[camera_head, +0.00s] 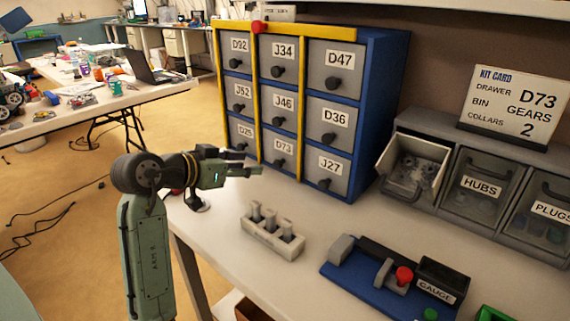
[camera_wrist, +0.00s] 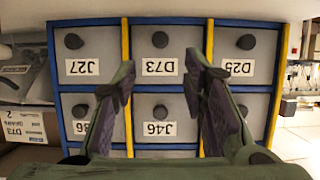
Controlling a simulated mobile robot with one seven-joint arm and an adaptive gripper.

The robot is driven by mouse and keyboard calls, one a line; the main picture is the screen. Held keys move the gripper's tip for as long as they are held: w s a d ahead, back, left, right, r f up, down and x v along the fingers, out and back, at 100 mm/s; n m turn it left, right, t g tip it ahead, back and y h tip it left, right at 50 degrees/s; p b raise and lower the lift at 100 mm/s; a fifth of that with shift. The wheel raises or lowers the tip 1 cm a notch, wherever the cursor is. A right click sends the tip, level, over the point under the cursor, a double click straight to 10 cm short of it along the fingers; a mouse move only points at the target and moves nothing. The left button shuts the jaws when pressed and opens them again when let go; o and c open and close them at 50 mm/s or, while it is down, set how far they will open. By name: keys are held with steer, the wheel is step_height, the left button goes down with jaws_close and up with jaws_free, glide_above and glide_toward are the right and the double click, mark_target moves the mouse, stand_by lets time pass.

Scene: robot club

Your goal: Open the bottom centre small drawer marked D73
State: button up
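The small drawer marked D73 (camera_head: 292,158) is the bottom centre front of the blue cabinet and looks shut, flush with its neighbours. Its dark round knob (camera_head: 279,163) shows below the label. In the wrist view, which is upside down, drawer D73 (camera_wrist: 180,40) shows in the middle of the row, with its knob (camera_wrist: 160,40) clear. My gripper (camera_head: 250,163) is in front of the cabinet's lower left part, pointing at it. In the wrist view my gripper (camera_wrist: 162,68) is open and empty, its fingers apart on either side of the D73 column. It looks apart from the knob.
The cabinet (camera_head: 382,110) has yellow vertical strips beside the centre column and a yellow top bar (camera_head: 320,31) with a red knob (camera_head: 258,27). A grey block with pegs (camera_head: 270,243) and a blue gauge fixture (camera_head: 365,282) stand on the bench. Grey bins (camera_head: 482,186) and a kit card (camera_head: 511,103) are right.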

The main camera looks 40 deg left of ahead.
mark_target(276, 164)
steer(key=p+x, duration=0.2)
steer(key=x, duration=0.8)
steer(key=shift+w+f+p, duration=0.15)
steer(key=shift+w+p, duration=0.1)
steer(key=shift+p, duration=0.1)
steer(key=shift+c, duration=0.3)
jaws_close()
